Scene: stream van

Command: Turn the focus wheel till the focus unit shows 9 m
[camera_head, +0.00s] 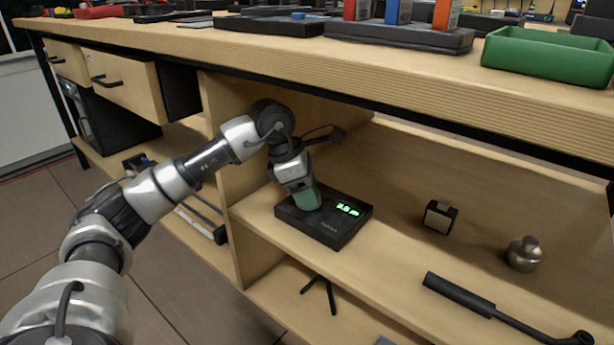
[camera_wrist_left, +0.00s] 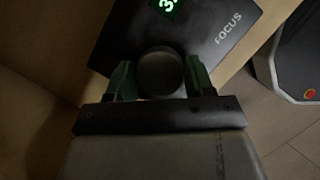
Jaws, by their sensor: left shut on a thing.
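The focus unit (camera_head: 330,232) is a flat black box on the upper shelf under the bench top. Its green display (camera_head: 348,209) is lit, but I cannot read it clearly from the head. In the left wrist view, the unit (camera_wrist_left: 198,38) bears the word FOCUS, and its display (camera_wrist_left: 167,5) is cut off after a 3. The focus wheel (camera_wrist_left: 160,70) is a round dark knob between the two green fingers. My left gripper (camera_head: 308,200) reaches down onto the unit, and in the wrist view its fingers (camera_wrist_left: 160,82) are shut on the wheel. My right gripper is not in view.
Right on the shelf are a small black block (camera_head: 440,216), a metal weight (camera_head: 524,253) and a black-handled tool (camera_head: 460,294). A small tripod (camera_head: 320,292) stands on the lower shelf. A wooden divider (camera_head: 222,185) is left of the unit; the bench top overhangs above.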

